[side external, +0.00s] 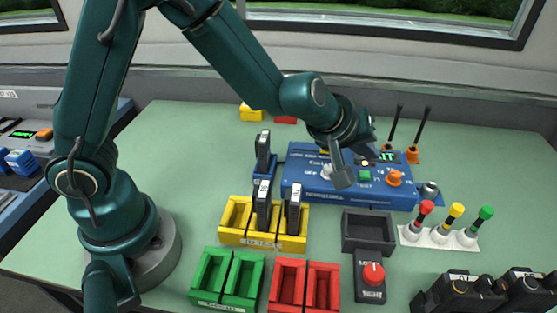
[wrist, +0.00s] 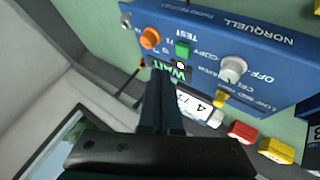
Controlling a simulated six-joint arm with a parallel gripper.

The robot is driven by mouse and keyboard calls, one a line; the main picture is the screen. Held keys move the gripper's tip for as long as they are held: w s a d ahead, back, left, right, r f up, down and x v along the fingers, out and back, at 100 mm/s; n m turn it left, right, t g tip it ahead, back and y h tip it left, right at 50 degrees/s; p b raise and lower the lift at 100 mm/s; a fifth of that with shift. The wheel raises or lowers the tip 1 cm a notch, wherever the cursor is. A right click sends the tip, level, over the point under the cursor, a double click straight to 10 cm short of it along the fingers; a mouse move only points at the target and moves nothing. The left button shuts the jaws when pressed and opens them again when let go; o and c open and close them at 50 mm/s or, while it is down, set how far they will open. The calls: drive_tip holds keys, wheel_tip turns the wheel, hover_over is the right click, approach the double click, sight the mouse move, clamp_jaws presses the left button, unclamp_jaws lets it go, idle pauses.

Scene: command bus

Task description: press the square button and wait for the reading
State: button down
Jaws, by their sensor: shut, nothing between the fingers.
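The blue console (side external: 300,190) stands at the back middle of the table. Its green square button (side external: 365,175), marked TEST, shows uncovered in the wrist view (wrist: 183,49). The small dark display (side external: 388,157) has lit green letters; in the wrist view, the display (wrist: 178,72) appears to read WAIT, upside down and partly behind my fingers. My gripper (side external: 343,181) is shut and empty, over the console just left of the button in the side view. In the wrist view, its fingertips (wrist: 160,75) are apart from the button in the picture; their height above the panel is unclear.
An orange knob (side external: 394,178) sits right of the button, and a white knob (wrist: 232,69) is also on the panel. Orange-based black antennas (side external: 413,152) stand behind. Yellow bins (side external: 235,217) with black handsets and a grey tray (side external: 368,232) stand in front.

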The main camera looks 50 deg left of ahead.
drive_tip(key=shift+r, duration=1.5)
wheel_tip(320, 180, up, 7)
drive_tip(key=t, duration=0.2)
hover_over(361, 177)
drive_tip(key=a, duration=0.3)
wheel_tip(361, 177, up, 5)
drive_tip(key=s+m+h, duration=0.1)
drive_tip(key=s, duration=0.1)
drive_tip(key=s+r+m+h, duration=0.2)
drive_tip(key=s+m, duration=0.2)
drive_tip(key=s, duration=0.4)
drive_tip(key=s+a+f+m+g+y, duration=0.1)
drive_tip(key=s+a+f+g, duration=0.1)
drive_tip(key=s+f, duration=0.3)
drive_tip(key=s+a+f+m+g+y, duration=0.2)
drive_tip(key=s+a+f+g, duration=0.1)
drive_tip(key=s, duration=0.5)
wheel_tip(361, 177, down, 2)
drive_tip(key=shift+s+a+f+g, duration=0.2)
drive_tip(key=shift+s+a+g, duration=0.15)
drive_tip(key=shift+a, duration=0.1)
